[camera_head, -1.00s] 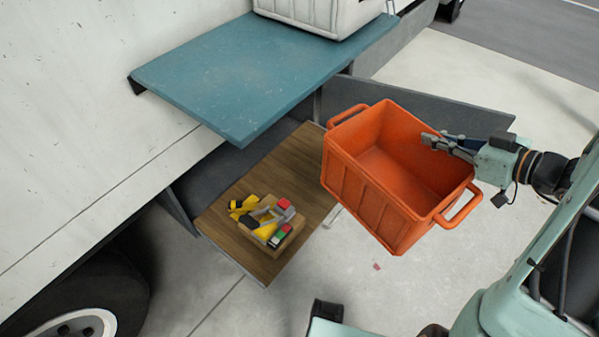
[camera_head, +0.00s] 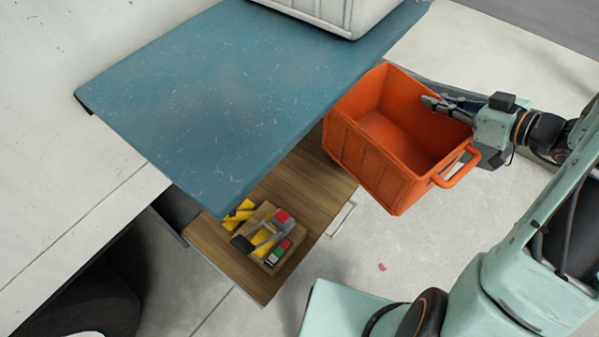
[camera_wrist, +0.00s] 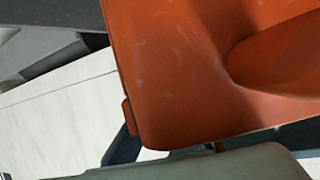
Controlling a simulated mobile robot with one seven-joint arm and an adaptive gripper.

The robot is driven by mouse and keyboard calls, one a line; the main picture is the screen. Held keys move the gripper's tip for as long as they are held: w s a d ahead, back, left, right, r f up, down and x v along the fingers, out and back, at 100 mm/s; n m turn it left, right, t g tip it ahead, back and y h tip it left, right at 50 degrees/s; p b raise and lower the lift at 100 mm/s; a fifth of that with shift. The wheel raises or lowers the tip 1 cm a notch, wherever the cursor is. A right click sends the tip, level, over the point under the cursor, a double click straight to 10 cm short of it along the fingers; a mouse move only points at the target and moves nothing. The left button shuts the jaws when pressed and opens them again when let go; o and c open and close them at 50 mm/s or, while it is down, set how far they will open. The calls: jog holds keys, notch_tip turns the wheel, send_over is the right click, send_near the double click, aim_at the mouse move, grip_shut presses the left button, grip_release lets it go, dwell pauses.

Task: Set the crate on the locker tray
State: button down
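The orange crate (camera_head: 372,155) is tilted and open at the top, hanging in the air beside the teal shelf. My gripper (camera_head: 434,104) is shut on its right-hand wall and rim. The wrist view shows the orange crate wall (camera_wrist: 170,60) up close, with a grey-green part of my gripper along the bottom edge. The wooden locker tray (camera_head: 322,192) sticks out under the teal shelf, below and left of the crate. Its left and back parts are hidden by the shelf.
The teal shelf (camera_head: 220,90) juts out above the tray, with a white crate (camera_head: 345,12) at its back. A small wooden caddy of tools (camera_head: 265,238) and yellow pieces (camera_head: 238,215) occupy the tray's front. A tray handle (camera_head: 341,219) faces the pale floor.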

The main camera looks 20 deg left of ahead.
aim_at(373, 110)
jog(key=shift+n+g+y, duration=0.3)
jog(key=shift+n+g, duration=0.4)
jog(key=shift+n, duration=0.1)
jog(key=w+a+f+b, duration=0.2)
jog(key=a+f+b, duration=0.1)
jog(key=f, duration=0.1)
jog(key=w+a+f+b, duration=0.2)
jog(key=a+f+b, duration=0.2)
jog(key=f, duration=0.1)
jog(key=w+a+f+b, duration=0.2)
jog(key=a+f+b, duration=0.2)
jog(key=shift+w+a+f, duration=0.15)
jog(key=shift+w+f, duration=0.05)
jog(key=shift+w, duration=0.05)
jog(key=w+a+f+n+g+y+b, duration=0.1)
jog(key=w+a+f+b, duration=0.2)
jog(key=a+f+b, duration=1.15)
notch_tip(373, 110, down, 8)
jog(key=a, duration=0.1)
jog(key=shift+a+r+g, duration=0.15)
jog(key=shift+a+g, duration=0.05)
jog(key=shift+g, duration=0.1)
jog(key=shift+w, duration=0.1)
jog(key=c, duration=2.6)
grip_release()
jog(key=shift+f, duration=0.3)
jog(key=o, duration=0.4)
jog(key=shift+o, duration=0.2)
